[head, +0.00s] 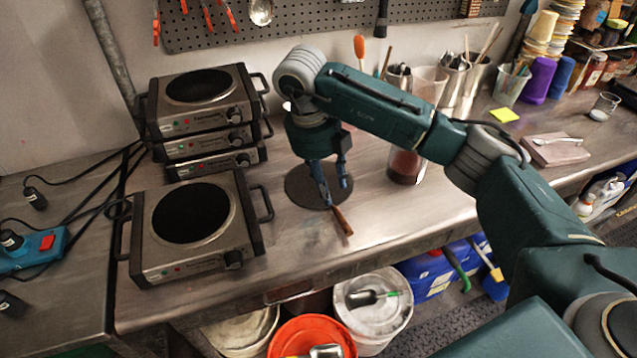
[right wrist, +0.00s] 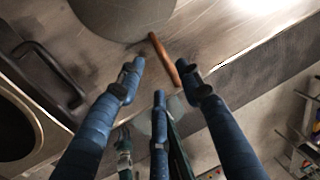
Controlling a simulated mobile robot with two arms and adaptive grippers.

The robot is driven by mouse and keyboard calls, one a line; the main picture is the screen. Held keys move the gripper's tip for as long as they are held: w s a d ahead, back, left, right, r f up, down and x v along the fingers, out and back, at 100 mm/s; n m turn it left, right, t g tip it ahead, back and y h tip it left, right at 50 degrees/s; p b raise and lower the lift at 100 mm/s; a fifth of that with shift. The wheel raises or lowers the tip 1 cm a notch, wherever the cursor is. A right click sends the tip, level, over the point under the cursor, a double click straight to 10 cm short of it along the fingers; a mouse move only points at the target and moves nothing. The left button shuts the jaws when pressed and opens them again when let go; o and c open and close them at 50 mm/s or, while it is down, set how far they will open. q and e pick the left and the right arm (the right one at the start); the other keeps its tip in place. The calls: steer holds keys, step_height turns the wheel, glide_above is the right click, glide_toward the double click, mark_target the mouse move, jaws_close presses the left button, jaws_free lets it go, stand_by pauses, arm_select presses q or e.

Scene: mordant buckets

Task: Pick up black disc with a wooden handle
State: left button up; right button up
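The black disc (head: 302,186) lies flat on the metal bench, and its wooden handle (head: 342,222) points toward the bench's front edge. My right gripper (head: 336,194) points down over the disc's handle side. In the right wrist view, the disc (right wrist: 122,14) is cut off at the top. The brown handle (right wrist: 168,58) shows between the spread blue fingertips of my right gripper (right wrist: 160,74). The gripper is open and holds nothing; whether a finger touches the handle I cannot tell. My left gripper is not in view.
Stacked hot plates (head: 205,145) and a single hot plate (head: 195,225) stand left of the disc. A clear beaker (head: 405,165) with dark contents stands to the right. Buckets, one with an orange lid (head: 312,335), stand below the front edge. The bench right of the handle is clear.

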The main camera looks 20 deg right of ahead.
mark_target(335, 212)
steer(key=f, duration=0.2)
steer(key=f+p, duration=0.1)
steer(key=s+d+f+p, duration=0.1)
steer(key=f, duration=0.1)
steer(key=shift+d+f, duration=0.1)
steer(key=shift+f, duration=0.2)
steer(key=f, duration=0.1)
steer(key=f+p, duration=0.1)
steer(key=f, duration=0.1)
steer(key=shift+w+d+f, duration=0.2)
steer(key=shift+w+d, duration=0.05)
steer(key=shift+f, duration=0.2)
steer(key=c, duration=0.8)
jaws_close()
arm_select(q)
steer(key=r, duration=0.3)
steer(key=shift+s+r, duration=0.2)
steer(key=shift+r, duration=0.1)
arm_select(e)
steer(key=shift+r, duration=0.1)
